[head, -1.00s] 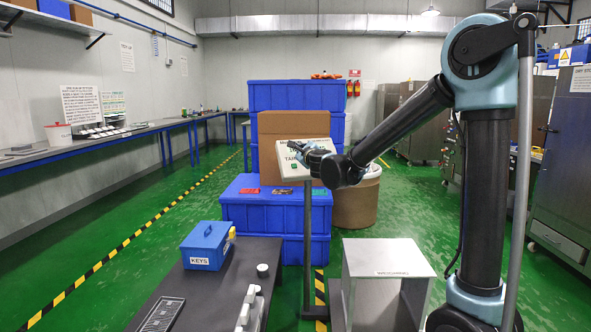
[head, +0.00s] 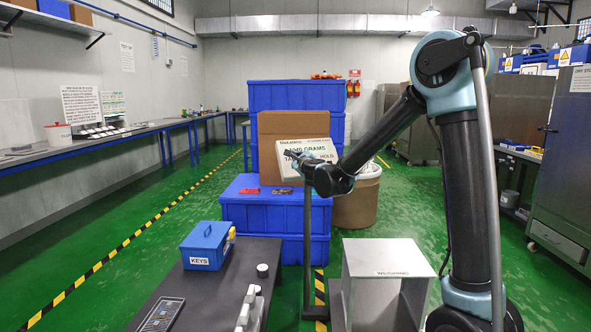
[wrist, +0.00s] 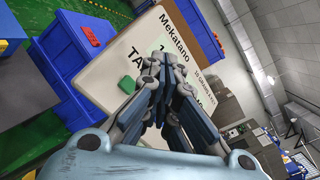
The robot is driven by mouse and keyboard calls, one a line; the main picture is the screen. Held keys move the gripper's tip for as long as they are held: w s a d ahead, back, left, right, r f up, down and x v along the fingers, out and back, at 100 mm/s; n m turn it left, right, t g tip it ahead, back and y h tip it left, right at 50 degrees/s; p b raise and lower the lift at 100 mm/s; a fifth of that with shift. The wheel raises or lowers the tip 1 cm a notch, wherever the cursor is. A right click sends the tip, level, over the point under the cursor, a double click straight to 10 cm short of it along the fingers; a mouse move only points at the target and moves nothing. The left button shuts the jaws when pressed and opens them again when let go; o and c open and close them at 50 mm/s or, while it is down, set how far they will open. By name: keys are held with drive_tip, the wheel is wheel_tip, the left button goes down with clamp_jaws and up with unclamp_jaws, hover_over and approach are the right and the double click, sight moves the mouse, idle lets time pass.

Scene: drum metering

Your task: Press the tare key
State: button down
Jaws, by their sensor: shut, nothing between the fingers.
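The scale's indicator panel (head: 322,146) is a pale box with printed text on a dark post; it also shows tilted in the wrist view (wrist: 104,66). A green key (wrist: 127,84) sits on its face by lettering that starts "TA". My gripper (head: 289,155) is shut and empty at the panel's lower left. In the wrist view my fingertips (wrist: 154,72) lie just right of the green key, over the panel face. I cannot tell whether they touch it. My fingers and wrist hide part of the face, and the key is not clear in the head view.
Blue crates (head: 257,222) and a cardboard box (head: 272,128) stand behind the panel. A brown drum (head: 357,203) is behind its post. A metal stand (head: 388,258) is below to the right. A dark bench with a blue KEYS box (head: 207,246) is at the lower left.

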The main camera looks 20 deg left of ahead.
drive_tip(key=shift+w+a+f, duration=0.35)
drive_tip(key=shift+w+f, duration=0.15)
drive_tip(key=shift+f, duration=0.15)
drive_tip(key=shift+w+a+f, duration=0.3)
drive_tip(key=shift+w+f, duration=0.2)
drive_tip(key=shift+f, duration=0.1)
drive_tip(key=shift+w+a+f, duration=0.1)
idle(0.6)
drive_tip(key=shift+w+a+f, duration=0.1)
drive_tip(key=shift+w+f, duration=0.05)
drive_tip(key=shift+w+a+f, duration=0.15)
drive_tip(key=shift+w+f, duration=0.05)
drive_tip(key=shift+f, duration=0.05)
idle(1.0)
drive_tip(key=shift+s+r, duration=0.1)
drive_tip(key=shift+r, duration=0.05)
drive_tip(key=shift+s+d+r, duration=0.3)
drive_tip(key=shift+s+r, duration=0.05)
drive_tip(key=shift+r, duration=0.1)
idle(0.5)
drive_tip(key=shift+s+d+r, duration=0.5)
drive_tip(key=shift+s+r, duration=0.25)
drive_tip(key=shift+r, duration=0.15)
drive_tip(key=shift+s+d+r, duration=0.5)
drive_tip(key=shift+s+r, duration=0.25)
drive_tip(key=shift+r, duration=0.1)
